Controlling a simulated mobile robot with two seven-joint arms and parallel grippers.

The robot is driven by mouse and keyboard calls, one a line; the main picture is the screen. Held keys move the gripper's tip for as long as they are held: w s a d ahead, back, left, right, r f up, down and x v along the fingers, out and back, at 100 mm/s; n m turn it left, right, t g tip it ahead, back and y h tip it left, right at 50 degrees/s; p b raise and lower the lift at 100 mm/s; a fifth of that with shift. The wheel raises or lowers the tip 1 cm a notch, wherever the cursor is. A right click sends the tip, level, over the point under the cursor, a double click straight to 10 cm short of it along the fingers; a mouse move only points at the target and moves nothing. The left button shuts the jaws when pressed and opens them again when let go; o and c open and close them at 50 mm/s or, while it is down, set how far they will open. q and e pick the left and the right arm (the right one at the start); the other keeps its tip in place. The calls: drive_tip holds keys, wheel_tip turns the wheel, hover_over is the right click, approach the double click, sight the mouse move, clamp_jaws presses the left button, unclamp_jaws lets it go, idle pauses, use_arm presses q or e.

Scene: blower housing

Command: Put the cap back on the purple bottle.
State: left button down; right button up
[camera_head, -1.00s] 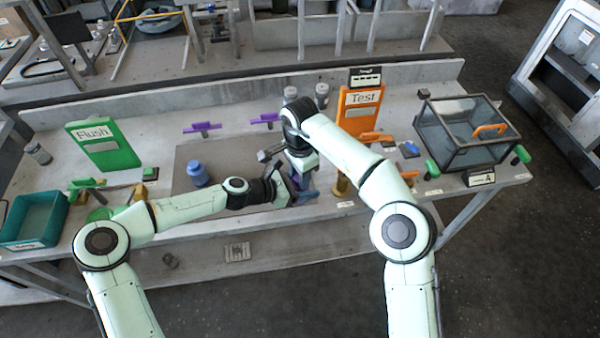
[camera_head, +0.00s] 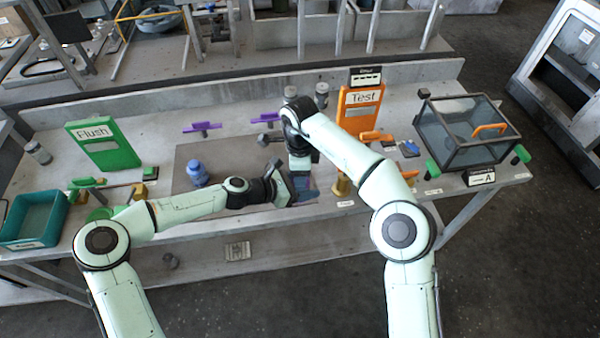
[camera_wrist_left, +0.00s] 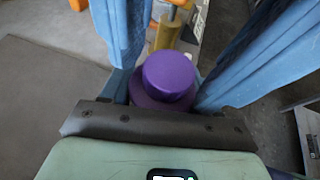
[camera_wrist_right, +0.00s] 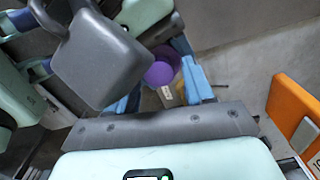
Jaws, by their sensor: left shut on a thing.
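The purple bottle (camera_wrist_left: 148,103) shows in the left wrist view between the fingers of my left gripper (camera_head: 302,196), which is shut on it. A smooth, round purple cap (camera_wrist_left: 168,76) shows at the bottle's top and looks seated, though the seam is hard to see. The cap also shows in the right wrist view (camera_wrist_right: 158,73). My right gripper (camera_head: 303,178) is right above the bottle. Its blue fingers stand apart, wider than the cap, on either side of it. In the head view the grippers mostly hide the bottle.
A blue bottle (camera_head: 197,173) stands on the grey mat (camera_head: 235,155) at left. A brass-coloured post (camera_head: 341,186) and the orange Test board (camera_head: 360,110) stand just right of my grippers. A glass box (camera_head: 465,130) is farther right. The green Flush board (camera_head: 104,144) is at left.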

drive_tip(key=shift+r, duration=2.25)
drive_tip(key=shift+c, duration=0.2)
drive_tip(key=shift+r+n, duration=0.7)
drive_tip(key=shift+n, duration=0.5)
wheel_tip(320, 180, up, 2)
drive_tip(key=n, duration=0.4)
drive_tip(key=shift+f, duration=4)
